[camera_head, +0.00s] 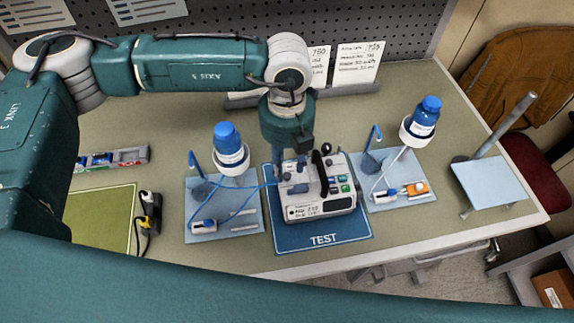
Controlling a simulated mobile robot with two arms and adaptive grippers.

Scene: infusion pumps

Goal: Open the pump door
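The pump (320,207) is a light grey box with a black carry handle, green and dark buttons and a label on its front. It stands on the blue TEST mat (300,244). My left gripper (290,170) points down at the pump's back left part, from above. Its fingertips are small and dark here, and I cannot tell whether they touch the pump or how far apart they are. The gripper and wrist cover part of the pump's back left. I cannot make out the door's state. My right gripper is not in view.
Light blue pads left (244,219) and right (403,202) of the mat carry blue-capped bottles (228,147) (423,118) on stands, with tubing. A tilted panel (490,183) stands on the right. A green mat (101,217) and a yellow-black tool (150,212) lie on the left.

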